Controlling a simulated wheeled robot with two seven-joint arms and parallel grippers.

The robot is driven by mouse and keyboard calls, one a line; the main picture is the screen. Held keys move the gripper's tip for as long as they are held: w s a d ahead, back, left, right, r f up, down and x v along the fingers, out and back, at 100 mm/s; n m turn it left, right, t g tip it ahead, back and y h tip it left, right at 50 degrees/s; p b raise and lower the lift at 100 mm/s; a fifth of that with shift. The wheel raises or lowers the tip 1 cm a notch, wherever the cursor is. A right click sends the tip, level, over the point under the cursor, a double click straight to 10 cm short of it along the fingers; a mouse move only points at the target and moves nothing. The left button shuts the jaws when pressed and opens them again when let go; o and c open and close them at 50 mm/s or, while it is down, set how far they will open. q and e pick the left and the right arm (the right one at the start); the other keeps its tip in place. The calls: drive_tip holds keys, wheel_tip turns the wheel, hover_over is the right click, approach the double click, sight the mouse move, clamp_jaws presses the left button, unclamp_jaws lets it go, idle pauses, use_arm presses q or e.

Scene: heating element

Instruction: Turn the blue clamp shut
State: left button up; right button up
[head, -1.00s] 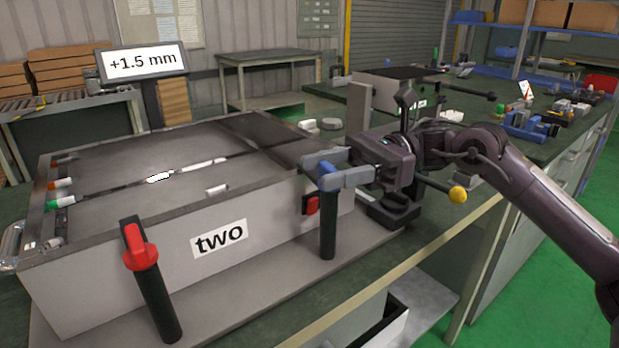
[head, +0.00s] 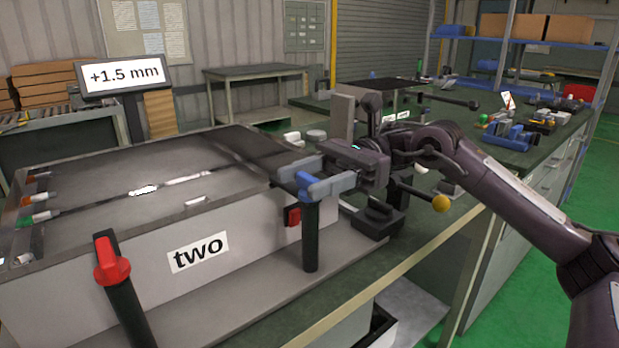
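The blue clamp (head: 305,184) sits on top of a dark upright post (head: 311,240) at the front right corner of the grey box marked "two" (head: 235,270). My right gripper (head: 306,180) comes in from the right, with one grey finger on the far side and one on the near side of the blue handle. It looks shut on the handle. The fingers hide part of the handle and the contact. A red clamp (head: 110,262) stands on a similar post at the box's front left. My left gripper is not in view.
A screen (head: 124,74) reads "+1.5 mm" behind the box. A red block (head: 293,216) is on the box's front, close left of the blue clamp's post. A dark stand (head: 377,218) is right of the post. Blue fixtures (head: 518,137) lie farther along the green bench.

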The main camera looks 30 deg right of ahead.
drive_tip(key=o, duration=0.4)
drive_tip(key=shift+d, duration=0.1)
drive_tip(key=shift+w+d+p, duration=0.15)
drive_tip(key=shift+w+d, duration=0.05)
drive_tip(key=shift+d, duration=1.05)
drive_tip(key=shift+w+d+p, duration=0.1)
drive_tip(key=shift+w+d, duration=0.1)
drive_tip(key=shift+d, duration=1.05)
drive_tip(key=shift+w+d+p, duration=0.15)
drive_tip(key=shift+w+d, duration=0.05)
drive_tip(key=shift+d, duration=1.05)
